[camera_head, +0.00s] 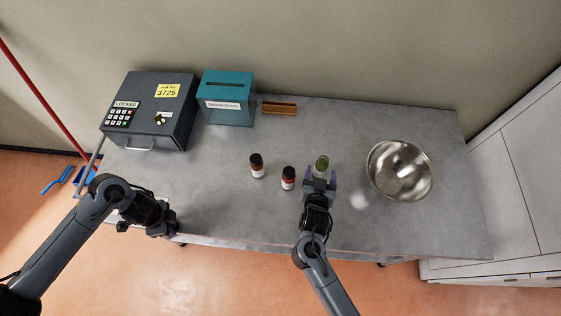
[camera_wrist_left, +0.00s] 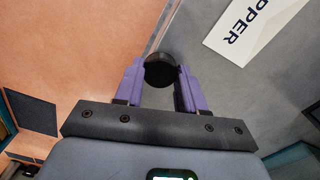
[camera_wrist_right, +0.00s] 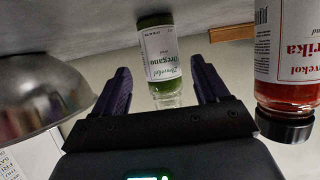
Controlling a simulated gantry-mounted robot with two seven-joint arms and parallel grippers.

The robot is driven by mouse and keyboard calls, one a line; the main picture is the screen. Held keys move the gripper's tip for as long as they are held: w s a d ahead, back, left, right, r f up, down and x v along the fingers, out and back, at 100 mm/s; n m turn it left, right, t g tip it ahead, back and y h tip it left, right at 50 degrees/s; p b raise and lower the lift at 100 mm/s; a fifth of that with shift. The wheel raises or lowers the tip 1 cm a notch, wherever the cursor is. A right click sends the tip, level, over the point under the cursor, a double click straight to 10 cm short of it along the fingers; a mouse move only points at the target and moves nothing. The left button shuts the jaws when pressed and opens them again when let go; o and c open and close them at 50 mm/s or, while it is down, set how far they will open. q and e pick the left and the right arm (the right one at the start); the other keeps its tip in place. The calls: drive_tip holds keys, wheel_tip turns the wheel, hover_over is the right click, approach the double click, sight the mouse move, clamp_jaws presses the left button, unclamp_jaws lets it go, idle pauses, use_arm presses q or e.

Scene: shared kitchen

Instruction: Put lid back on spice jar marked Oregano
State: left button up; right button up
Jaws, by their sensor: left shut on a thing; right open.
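The oregano jar (camera_head: 321,163), green with no lid on its clear neck, stands on the grey table. My right gripper (camera_head: 320,177) is open at the jar. In the right wrist view the jar (camera_wrist_right: 158,55) shows its Oregano label and bare glass neck between the spread purple fingers (camera_wrist_right: 159,75); I cannot tell whether they touch it. My left gripper (camera_head: 160,228) is at the table's front left edge. In the left wrist view it is shut on a round black lid (camera_wrist_left: 160,72).
Two lidded jars, one dark (camera_head: 257,166) and one red (camera_head: 288,178), stand left of the oregano. A steel bowl (camera_head: 399,170) stands to the right. A locked safe (camera_head: 150,108), teal donation box (camera_head: 228,98) and brown block (camera_head: 279,108) are behind. A white card (camera_wrist_left: 255,28) lies near my left gripper.

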sight(320, 172)
drive_tip(key=shift+x, duration=1.8)
drive_tip(key=shift+a, duration=0.1)
drive_tip(key=c, duration=1.1)
